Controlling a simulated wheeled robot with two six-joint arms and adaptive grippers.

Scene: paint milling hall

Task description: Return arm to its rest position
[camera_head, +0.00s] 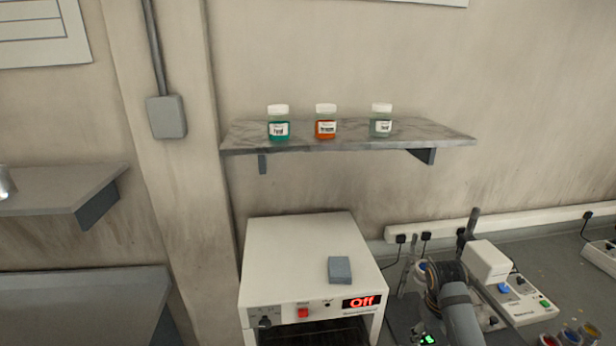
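My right arm comes in at the bottom right, with a grey wrist link and a dark gripper (438,248) beyond it. Its two fingers look spread apart, pointing away toward the wall, with nothing visible between them. It is just right of the white oven, above the bench, beside a white device (518,295). My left arm and gripper are not in view.
The white oven (300,250) reads "Off", with a grey block (339,270) on top. Above, a wall shelf (350,136) holds a green jar (279,128), an orange jar (326,127) and a pale jar (381,126). Small colored pots (570,336) stand bottom right.

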